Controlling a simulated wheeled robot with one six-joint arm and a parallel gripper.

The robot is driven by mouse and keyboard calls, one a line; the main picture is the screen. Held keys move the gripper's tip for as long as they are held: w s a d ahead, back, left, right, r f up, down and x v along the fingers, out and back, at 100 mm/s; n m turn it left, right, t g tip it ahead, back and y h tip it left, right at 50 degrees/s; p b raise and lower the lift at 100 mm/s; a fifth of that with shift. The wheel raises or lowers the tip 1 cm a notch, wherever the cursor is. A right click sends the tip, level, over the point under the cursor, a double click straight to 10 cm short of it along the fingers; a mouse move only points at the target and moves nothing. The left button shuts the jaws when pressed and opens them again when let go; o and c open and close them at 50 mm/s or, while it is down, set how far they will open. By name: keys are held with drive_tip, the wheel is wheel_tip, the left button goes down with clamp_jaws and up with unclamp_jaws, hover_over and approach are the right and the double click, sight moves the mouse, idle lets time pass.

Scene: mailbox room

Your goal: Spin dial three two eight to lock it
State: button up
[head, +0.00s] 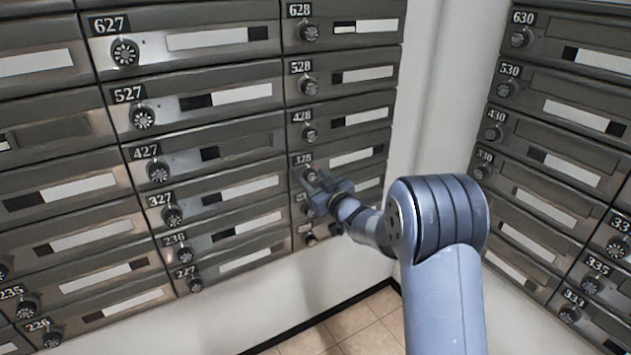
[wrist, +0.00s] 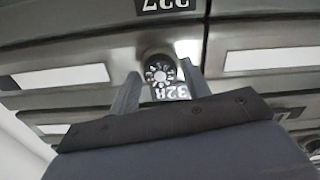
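The dial of mailbox 328 (head: 310,174) is a small dark round knob under its 328 number plate (head: 303,160). In the wrist view my gripper's two fingers (wrist: 160,74) are apart, one on each side of the dial. A gap seems to show on both sides; I cannot tell whether either finger touches it.
Mailbox 428's dial (head: 310,134) is just above, and mailbox 327's dial (head: 172,215) is to the left. Another bank of mailboxes (head: 560,120) stands on the right wall. A white wall strip (head: 430,90) lies between the banks. The tiled floor (head: 355,325) is clear below.

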drive_tip(key=c, duration=0.7)
drive_tip(key=shift+r+m, duration=0.1)
drive_tip(key=shift+m, duration=0.2)
drive_tip(key=m+p, duration=0.2)
drive_tip(key=shift+m, duration=0.4)
drive_tip(key=m+p, duration=0.1)
drive_tip(key=m, duration=0.2)
drive_tip(key=shift+m+p, duration=0.3)
drive_tip(key=shift+p, duration=0.1)
drive_tip(key=m+p, duration=0.2)
drive_tip(key=m, duration=0.4)
drive_tip(key=shift+m, duration=0.3)
drive_tip(key=o, duration=1)
